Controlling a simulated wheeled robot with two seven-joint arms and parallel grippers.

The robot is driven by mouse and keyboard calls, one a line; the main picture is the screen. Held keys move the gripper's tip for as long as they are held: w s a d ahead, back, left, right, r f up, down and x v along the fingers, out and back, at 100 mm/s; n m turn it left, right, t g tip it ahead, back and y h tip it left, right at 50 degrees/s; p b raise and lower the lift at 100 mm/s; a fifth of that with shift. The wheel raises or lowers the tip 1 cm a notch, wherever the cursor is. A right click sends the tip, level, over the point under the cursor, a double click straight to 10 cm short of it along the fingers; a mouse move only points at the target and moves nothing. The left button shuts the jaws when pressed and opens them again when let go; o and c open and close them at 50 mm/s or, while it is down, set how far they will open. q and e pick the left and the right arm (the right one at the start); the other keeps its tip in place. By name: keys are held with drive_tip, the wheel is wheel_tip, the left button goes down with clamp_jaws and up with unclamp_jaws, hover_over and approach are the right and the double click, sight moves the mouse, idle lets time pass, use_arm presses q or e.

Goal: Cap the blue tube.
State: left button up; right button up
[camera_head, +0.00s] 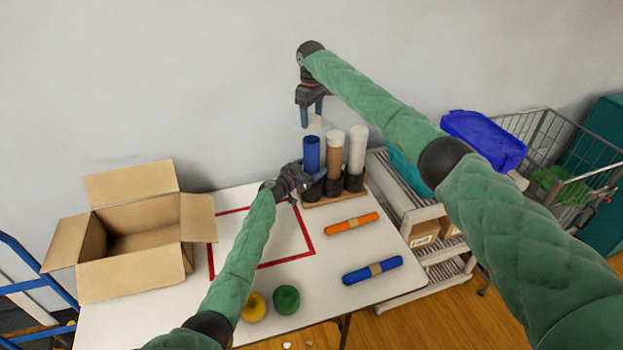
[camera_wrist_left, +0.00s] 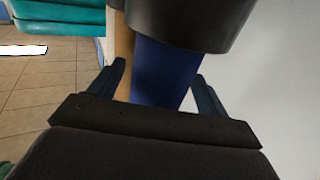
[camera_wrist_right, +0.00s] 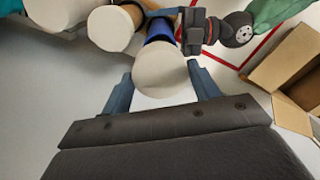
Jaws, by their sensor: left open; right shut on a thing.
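The blue tube (camera_head: 311,157) stands upright in a black cup of the wooden rack (camera_head: 335,199), and its top looks bare. My left gripper (camera_head: 308,181) is open low on the tube; in the left wrist view its fingers (camera_wrist_left: 161,80) lie on either side of the blue tube (camera_wrist_left: 160,75). My right gripper (camera_head: 312,114) is shut on a white cap (camera_head: 314,124), above the blue tube and apart from it. In the right wrist view the round cap (camera_wrist_right: 163,68) sits between the fingertips and hides the tube's mouth.
A brown tube (camera_head: 335,158) and a white tube (camera_head: 357,150), both with pale tops, stand close to the right. An open cardboard box (camera_head: 130,270) is at left. Orange (camera_head: 351,226) and blue (camera_head: 372,270) rolls and yarn balls (camera_head: 286,299) lie in front.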

sight(312, 129)
use_arm(q)
drive_tip(key=c, duration=1.5)
use_arm(e)
drive_tip(key=shift+f, duration=2.4)
drive_tip(key=shift+f, duration=0.1)
drive_tip(key=shift+f, duration=0.85)
drive_tip(key=shift+f, duration=0.6)
drive_tip(key=o, duration=1)
wheel_tip(312, 129, up, 12)
